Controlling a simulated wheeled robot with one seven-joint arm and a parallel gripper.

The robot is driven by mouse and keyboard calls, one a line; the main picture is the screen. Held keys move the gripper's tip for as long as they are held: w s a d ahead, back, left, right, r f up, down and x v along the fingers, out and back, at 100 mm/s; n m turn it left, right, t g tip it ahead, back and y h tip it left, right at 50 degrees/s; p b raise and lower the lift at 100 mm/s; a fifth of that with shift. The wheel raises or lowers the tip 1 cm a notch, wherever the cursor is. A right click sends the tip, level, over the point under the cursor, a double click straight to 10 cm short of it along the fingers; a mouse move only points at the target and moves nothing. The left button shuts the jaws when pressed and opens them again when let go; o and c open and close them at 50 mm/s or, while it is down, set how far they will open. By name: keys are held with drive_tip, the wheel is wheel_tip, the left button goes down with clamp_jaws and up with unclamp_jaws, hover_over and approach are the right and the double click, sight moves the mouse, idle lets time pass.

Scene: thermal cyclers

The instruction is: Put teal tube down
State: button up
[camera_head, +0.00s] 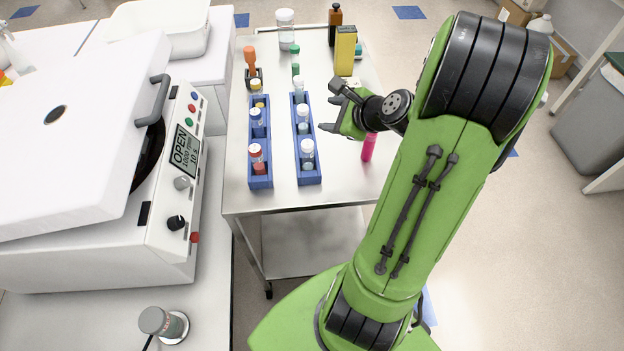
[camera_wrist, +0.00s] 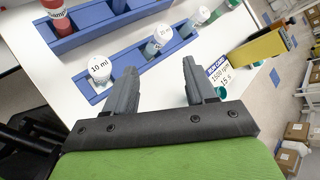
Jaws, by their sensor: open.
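My gripper (camera_head: 329,107) is open just right of the right-hand blue rack (camera_head: 315,178), above the table. In the wrist view its two fingers (camera_wrist: 160,84) stand apart with nothing held between them. A tube with teal-looking contents (camera_head: 303,128) stands upright in the middle of that rack; it also shows in the wrist view (camera_wrist: 152,49) beyond the fingers. A white-capped tube marked 10 ml (camera_wrist: 100,69) stands in the rack's near end. A small teal round piece (camera_wrist: 220,92) shows beside the right finger, partly hidden; I cannot tell what it belongs to.
The left blue rack (camera_head: 260,181) holds red, blue and yellow tubes. A yellow box (camera_head: 345,50), brown bottle (camera_head: 335,24), clear jar (camera_head: 286,30) and pink tube (camera_head: 367,148) stand on the steel table (camera_head: 340,190). The open centrifuge (camera_head: 100,225) is left. A run card (camera_wrist: 217,72) lies near the gripper.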

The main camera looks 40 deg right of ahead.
drive_tip(key=s+a+r+n+g, duration=0.2)
drive_tip(key=s+a+r+n, duration=0.1)
drive_tip(key=a+n, duration=0.6)
drive_tip(key=s+a+r+n+g, duration=0.2)
drive_tip(key=s+a+r+n, duration=0.15)
drive_tip(key=a+n, duration=0.5)
drive_tip(key=s+a+r+n+g, duration=0.1)
drive_tip(key=s+a+n, duration=0.2)
drive_tip(key=s+n, duration=0.6)
drive_tip(key=s, duration=0.3)
drive_tip(key=shift+r+n+h, duration=0.2)
drive_tip(key=shift+n+h, duration=0.15)
drive_tip(key=shift+h, duration=0.05)
drive_tip(key=shift+w+a, duration=0.1)
drive_tip(key=shift+r+p, duration=0.85)
